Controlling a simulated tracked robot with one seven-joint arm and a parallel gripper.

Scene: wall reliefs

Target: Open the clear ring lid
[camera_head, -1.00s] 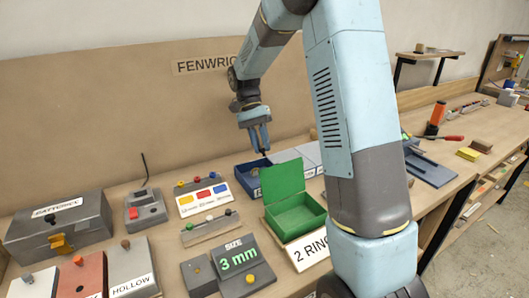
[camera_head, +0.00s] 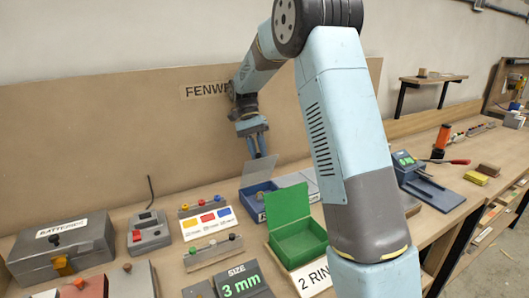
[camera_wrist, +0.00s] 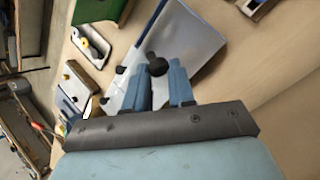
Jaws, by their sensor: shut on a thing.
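The clear lid (camera_head: 261,171) stands tilted up over a blue box (camera_head: 254,204) at the back middle of the bench in the head view. My gripper (camera_head: 257,155) is at the lid's upper edge and shut on it. In the wrist view the two blue fingers of my gripper (camera_wrist: 164,82) reach toward a dark round knob (camera_wrist: 155,65) on a pale, see-through panel (camera_wrist: 190,38), which appears to be the lid. The exact contact on the knob is partly hidden by the fingers.
A green box (camera_head: 298,240) with its lid up stands just in front of the blue box, with a "2 RIN" sign (camera_head: 314,277). A board with coloured plates (camera_head: 207,220) lies to the left. The back panel is close behind.

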